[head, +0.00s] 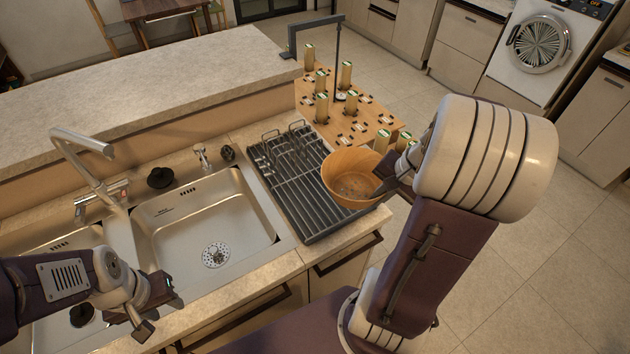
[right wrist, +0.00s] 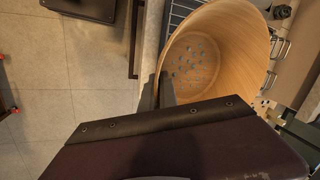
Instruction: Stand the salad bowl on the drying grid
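The salad bowl (head: 345,192) is light wood with small spots on its inner bottom, and its opening shows to the camera. My right gripper (head: 388,178) is shut on its right-hand rim and holds it over the right edge of the drying grid (head: 303,203). In the right wrist view the bowl (right wrist: 225,50) fills the top middle, with a dark finger at its wall. The head view does not show clearly whether the bowl touches the grid. The grid is dark, with long bars and wire loops at its far end. My left gripper (head: 150,308) is open and empty over the front counter.
The sink (head: 200,225) with its faucet (head: 85,150) lies left of the grid. A wooden board (head: 365,120) with several upright pale-green-topped blocks is beyond the bowl, beside a dark stand (head: 338,60). A raised counter (head: 150,85) runs behind. Open floor lies right.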

